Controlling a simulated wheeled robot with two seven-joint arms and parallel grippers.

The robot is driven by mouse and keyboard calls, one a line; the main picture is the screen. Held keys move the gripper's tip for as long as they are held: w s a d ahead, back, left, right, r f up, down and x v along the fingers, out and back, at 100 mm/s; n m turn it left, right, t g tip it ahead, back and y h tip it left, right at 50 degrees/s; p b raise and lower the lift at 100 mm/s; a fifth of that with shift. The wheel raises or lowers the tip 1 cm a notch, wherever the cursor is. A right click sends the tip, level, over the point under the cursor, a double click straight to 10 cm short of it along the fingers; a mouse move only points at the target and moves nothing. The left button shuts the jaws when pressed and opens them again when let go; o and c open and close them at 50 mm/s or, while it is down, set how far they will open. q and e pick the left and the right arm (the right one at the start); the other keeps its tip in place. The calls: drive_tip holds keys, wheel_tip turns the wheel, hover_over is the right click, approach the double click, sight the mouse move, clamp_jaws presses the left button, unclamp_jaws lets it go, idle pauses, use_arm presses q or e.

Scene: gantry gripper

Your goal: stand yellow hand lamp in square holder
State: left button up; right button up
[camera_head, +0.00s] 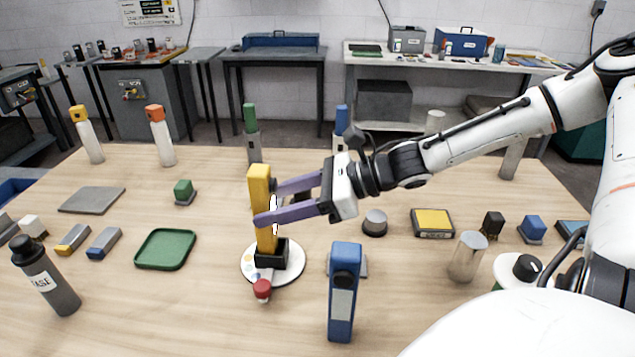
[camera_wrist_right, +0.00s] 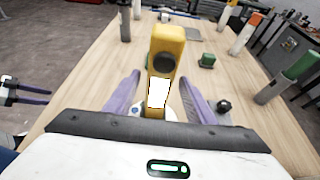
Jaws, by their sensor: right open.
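The yellow hand lamp (camera_head: 261,190) stands about upright with its lower end in the black square holder (camera_head: 271,258), which sits on a white round plate (camera_head: 290,271). My right gripper (camera_head: 268,203) is open, with its purple fingers on either side of the lamp. In the right wrist view, the lamp (camera_wrist_right: 166,52) rises between the spread fingers (camera_wrist_right: 163,92), with gaps visible on both sides. The holder is hidden there. My left gripper (camera_wrist_right: 35,93) shows at the left edge of the right wrist view, its two fingers apart and empty.
A blue hand lamp (camera_head: 343,290) stands in front, right of the plate. A red-topped piece (camera_head: 262,290) is at the plate's front edge. A green tray (camera_head: 165,249) lies left, a grey bottle (camera_head: 47,279) further left. A metal cylinder (camera_head: 467,256) stands right.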

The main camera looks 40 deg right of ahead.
drive_tip(key=p+v, duration=0.1)
drive_tip(key=v, duration=0.8)
drive_tip(key=shift+s+d, duration=0.2)
drive_tip(key=shift+s, duration=0.05)
idle(0.9)
